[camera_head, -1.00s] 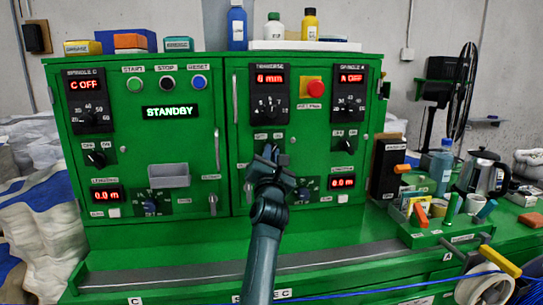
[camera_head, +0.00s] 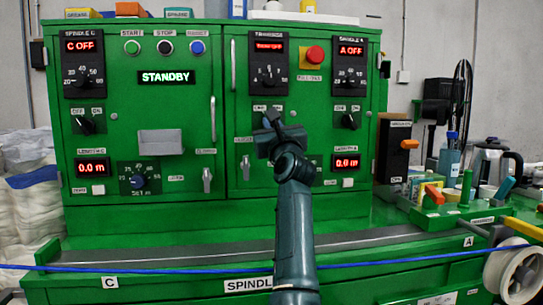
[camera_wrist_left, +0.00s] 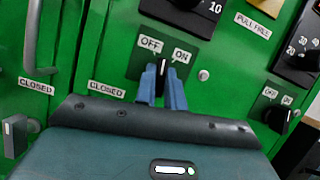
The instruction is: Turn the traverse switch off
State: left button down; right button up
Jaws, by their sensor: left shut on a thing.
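The green cabinet's traverse switch is a small black knob (camera_wrist_left: 160,80) under an OFF label (camera_wrist_left: 151,44) and an ON label (camera_wrist_left: 182,56) in the left wrist view. My left gripper (camera_wrist_left: 163,88) has its two blue-grey fingers shut on the knob, one on each side. The knob's upper part shows between the fingers, roughly upright; its exact setting is hard to tell. In the head view my left gripper (camera_head: 272,118) hides the knob. The traverse display (camera_head: 268,47) above is lit red with small unreadable text. My right gripper is not in view.
The spindle C switch (camera_head: 88,124) is left and the spindle A switch (camera_head: 346,117) right on the same cabinet. A red stop button (camera_head: 315,55) sits up right of my gripper. A blue cable (camera_head: 180,267) runs across the front. Tools crowd the right bench.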

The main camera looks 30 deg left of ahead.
pick_arm(q)
jog(key=shift+r+n+g+y+b, duration=0.1)
jog(key=shift+n+g+y+b, duration=0.55)
jog(key=shift+n, duration=0.9)
jog(key=shift+r+n+g+y+b, duration=0.1)
jog(key=shift+n+g+y+b, duration=0.55)
jog(key=shift+n, duration=0.9)
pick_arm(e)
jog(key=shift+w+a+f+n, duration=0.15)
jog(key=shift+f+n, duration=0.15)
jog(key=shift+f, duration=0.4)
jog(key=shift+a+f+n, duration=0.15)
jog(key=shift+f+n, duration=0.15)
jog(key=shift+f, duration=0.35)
pick_arm(q)
jog(key=shift+h, duration=0.3)
jog(key=c, duration=1.5)
grip_release()
jog(key=shift+f, duration=0.1)
jog(key=shift+w, duration=0.1)
